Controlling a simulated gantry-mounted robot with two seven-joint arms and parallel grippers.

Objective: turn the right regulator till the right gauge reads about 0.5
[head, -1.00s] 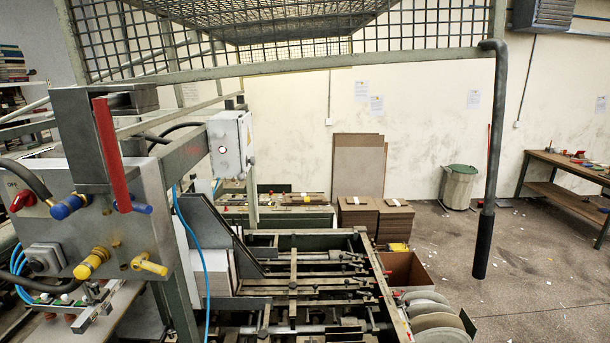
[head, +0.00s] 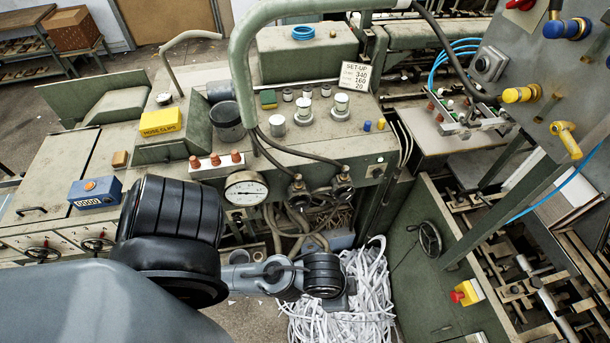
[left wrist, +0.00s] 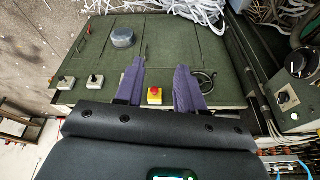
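A round white-faced gauge (head: 246,189) sits on the front of the green machine console in the head view; its reading is too small to tell. To its right are two dark knob-like fittings, a left one (head: 298,190) and a right one (head: 342,183), with black hoses near them; I cannot tell for certain that these are the regulators. A second gauge is not clearly seen there. My left arm crosses the lower left, and its fingers are not clear in the head view. In the left wrist view my left gripper (left wrist: 158,80) is open and empty. My right gripper is not in view.
A handwheel (head: 430,238) and a red-and-yellow button (head: 466,292) are on a green cabinet at right. Shredded paper (head: 365,300) lies below the console. A grey box with a black knob (left wrist: 283,98) stands at the right in the left wrist view.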

